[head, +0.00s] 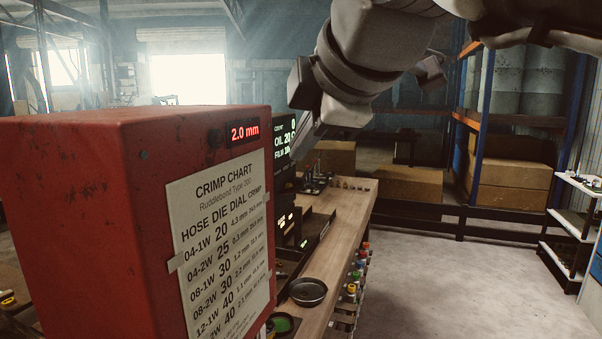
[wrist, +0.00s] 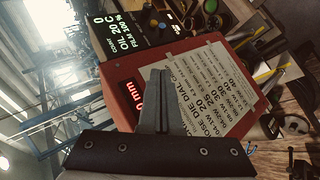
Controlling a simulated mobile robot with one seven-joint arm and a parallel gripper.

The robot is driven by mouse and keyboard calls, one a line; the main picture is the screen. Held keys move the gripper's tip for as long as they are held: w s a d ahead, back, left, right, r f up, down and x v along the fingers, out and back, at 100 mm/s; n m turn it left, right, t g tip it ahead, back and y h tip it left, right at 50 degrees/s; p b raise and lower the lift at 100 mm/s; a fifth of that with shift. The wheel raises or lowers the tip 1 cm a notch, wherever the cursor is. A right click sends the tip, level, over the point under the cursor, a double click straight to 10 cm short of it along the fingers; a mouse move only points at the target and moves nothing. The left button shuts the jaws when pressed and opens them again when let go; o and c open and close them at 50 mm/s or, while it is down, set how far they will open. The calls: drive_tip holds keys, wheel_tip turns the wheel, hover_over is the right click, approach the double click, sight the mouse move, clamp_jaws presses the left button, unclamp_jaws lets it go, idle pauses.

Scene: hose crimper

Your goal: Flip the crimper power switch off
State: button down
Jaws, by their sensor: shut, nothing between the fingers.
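The red crimper housing (head: 95,190) fills the left of the head view, with a crimp chart (head: 222,240) taped on its face and a red "2.0 mm" display (head: 244,132) above it. The housing also shows in the wrist view (wrist: 125,95). I cannot make out a power switch in either view. My gripper (wrist: 160,75) is shut and empty, its fingers in front of the chart and beside the red display in the wrist view. In the head view my gripper (head: 304,138) hangs behind the housing's right edge, near the dark status screen (head: 284,138).
A wooden bench (head: 345,215) runs back from the crimper, with a round dark dish (head: 308,291) on it. The wrist view shows a blue button (wrist: 163,26) beside the screen. Open floor (head: 470,290) lies to the right.

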drive_tip(key=p, duration=0.1)
approach(288, 192)
drive_tip(key=w+a, duration=0.1)
drive_tip(key=a, duration=0.3)
drive_tip(key=w+f, duration=0.1)
drive_tip(key=w+d+f, duration=0.1)
drive_tip(key=shift+w+d+f, duration=0.3)
drive_tip(key=shift+w, duration=0.1)
drive_tip(key=shift+w+d+f, duration=0.2)
drive_tip(key=shift+w+f, duration=0.1)
drive_tip(key=shift+w, duration=0.05)
drive_tip(key=shift+f+b, duration=0.25)
drive_tip(key=shift+b, duration=0.4)
